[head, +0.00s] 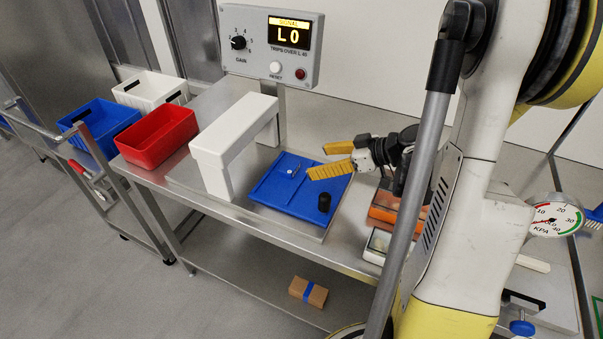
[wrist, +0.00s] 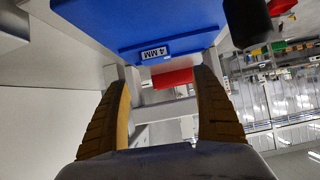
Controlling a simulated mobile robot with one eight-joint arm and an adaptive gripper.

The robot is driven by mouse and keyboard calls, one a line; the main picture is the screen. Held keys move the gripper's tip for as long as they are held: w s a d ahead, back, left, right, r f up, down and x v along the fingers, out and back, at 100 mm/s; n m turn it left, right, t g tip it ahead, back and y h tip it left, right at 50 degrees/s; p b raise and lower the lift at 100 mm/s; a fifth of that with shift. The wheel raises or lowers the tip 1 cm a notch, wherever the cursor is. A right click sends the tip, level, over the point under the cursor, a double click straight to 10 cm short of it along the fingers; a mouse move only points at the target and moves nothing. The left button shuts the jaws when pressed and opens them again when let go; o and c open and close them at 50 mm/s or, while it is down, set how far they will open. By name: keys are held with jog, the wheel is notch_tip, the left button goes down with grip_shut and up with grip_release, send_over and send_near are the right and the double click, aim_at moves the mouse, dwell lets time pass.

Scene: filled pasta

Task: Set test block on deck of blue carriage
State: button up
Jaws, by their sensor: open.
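The blue carriage (head: 270,192) is a flat blue plate on the steel bench in the head view. It also fills the top of the wrist view (wrist: 130,18), where a "4 MM" label (wrist: 155,52) shows on its edge. I cannot tell which thing is the test block.
A white arch (head: 208,150) stands left of the carriage. Red (head: 155,138), blue (head: 93,140) and white (head: 150,90) bins are farther left. Orange-and-clear containers (head: 383,214) are close on the right. A taped brown box (head: 308,291) lies on the lower shelf. A control panel (head: 270,45) stands behind.

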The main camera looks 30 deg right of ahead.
jog(key=s+a+r+m+g+h, duration=0.1)
jog(key=a+r+g, duration=0.1)
jog(key=a, duration=0.3)
jog(key=s+a+r+m+g+h, duration=0.1)
jog(key=s+a+r+m, duration=0.1)
jog(key=a, duration=0.4)
jog(key=s+a+r+m+h, duration=0.1)
jog(key=s+a+r+h, duration=0.1)
jog(key=s, duration=0.3)
jog(key=s+a+r+m+h, duration=0.2)
jog(key=s+a, duration=0.3)
jog(key=shift+s+a+r+h, duration=0.2)
jog(key=shift+s+r+h, duration=0.1)
jog(key=shift+r, duration=0.1)
jog(key=shift+w, duration=0.1)
